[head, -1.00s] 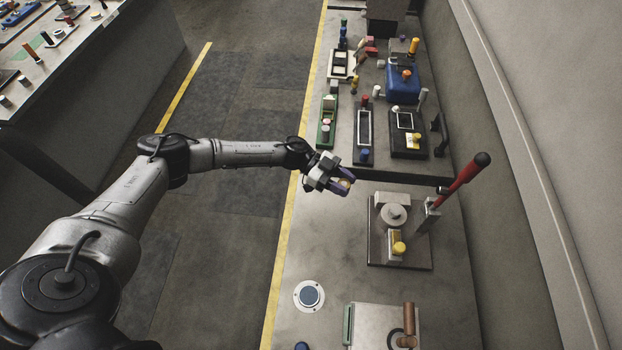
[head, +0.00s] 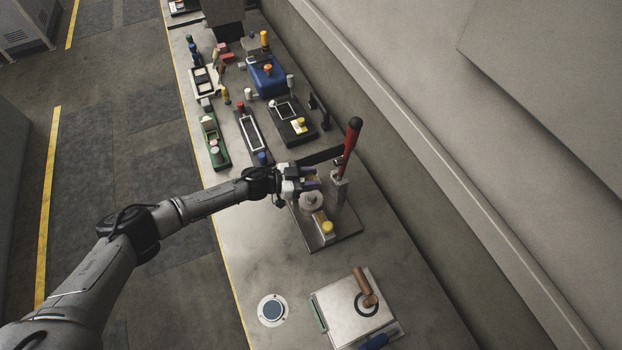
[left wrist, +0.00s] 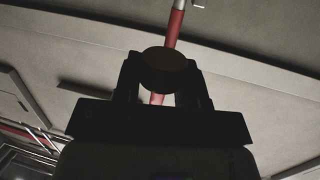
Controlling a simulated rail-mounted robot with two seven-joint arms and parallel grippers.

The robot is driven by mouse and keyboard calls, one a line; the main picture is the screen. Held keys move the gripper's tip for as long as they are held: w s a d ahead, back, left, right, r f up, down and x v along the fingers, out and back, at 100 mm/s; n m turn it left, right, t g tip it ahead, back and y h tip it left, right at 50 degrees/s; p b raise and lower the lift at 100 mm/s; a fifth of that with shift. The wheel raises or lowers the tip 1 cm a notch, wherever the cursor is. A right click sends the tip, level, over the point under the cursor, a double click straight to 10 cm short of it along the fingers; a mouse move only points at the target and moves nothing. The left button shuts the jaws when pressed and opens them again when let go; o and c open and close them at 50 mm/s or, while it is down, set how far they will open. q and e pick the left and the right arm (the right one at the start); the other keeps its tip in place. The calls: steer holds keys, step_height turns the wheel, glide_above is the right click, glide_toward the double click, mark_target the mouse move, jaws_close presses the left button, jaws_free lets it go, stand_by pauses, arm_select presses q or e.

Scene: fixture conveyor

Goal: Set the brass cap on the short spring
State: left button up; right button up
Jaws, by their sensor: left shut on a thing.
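My left gripper (head: 312,179) is over the far edge of the lever fixture, beside the foot of its red-handled lever. In the left wrist view it is shut on a round, dark brownish disc, which I take to be the brass cap (left wrist: 166,70). The cap is not clear in the head view. The lever fixture (head: 345,231) has a dark base, a grey round piece (head: 311,201) just below my gripper, and a yellow-topped block (head: 327,229) in front. I cannot make out the short spring. My right gripper is not in view.
The red lever (head: 350,147) stands tall just right of my gripper and also shows in the left wrist view (left wrist: 174,28). A flat box with a brown handle (head: 342,309) and a round white-rimmed disc (head: 272,310) stand nearer. Several small fixtures fill the far bench.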

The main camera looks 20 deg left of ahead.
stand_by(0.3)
arm_select(q)
steer(key=shift+r+p, duration=0.1)
steer(key=shift+p, duration=0.2)
steer(key=b, duration=0.4)
glide_above(310, 196)
step_height(310, 196, down, 5)
steer(key=shift+w+f, duration=0.15)
steer(key=shift+f, duration=0.05)
steer(key=shift+f+b, duration=0.55)
steer(key=shift+f, duration=0.25)
steer(key=shift+f+b, duration=0.6)
steer(key=o, duration=1)
